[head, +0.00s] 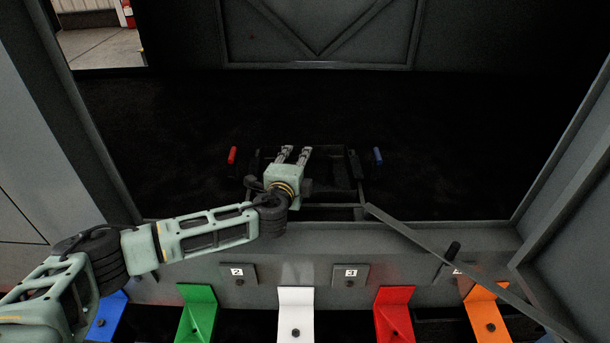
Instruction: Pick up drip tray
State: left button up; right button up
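No object is plainly recognisable as the drip tray. A dark, frame-like assembly (335,206) lies low inside the black enclosure, hard to make out against the dark floor. A red piece (232,155) sits at its left and a blue piece (377,156) at its right. My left gripper (294,154) reaches over the front wall and is above or at this assembly, fingers pointing away from me. Its two fingers are apart, with nothing visible between them. Contact with the assembly cannot be told. My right gripper is not in view.
The enclosure's front wall (380,240) carries numbered plates (238,273). Below it stand several coloured brackets, including green (198,310), white (296,310) and red (394,310). A grey bar (420,239) slants across the front right. Dark floor behind the assembly looks clear.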

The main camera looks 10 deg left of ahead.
pick_arm(q)
grip_shut()
dwell(0.6)
jog(key=shift+r, duration=0.1)
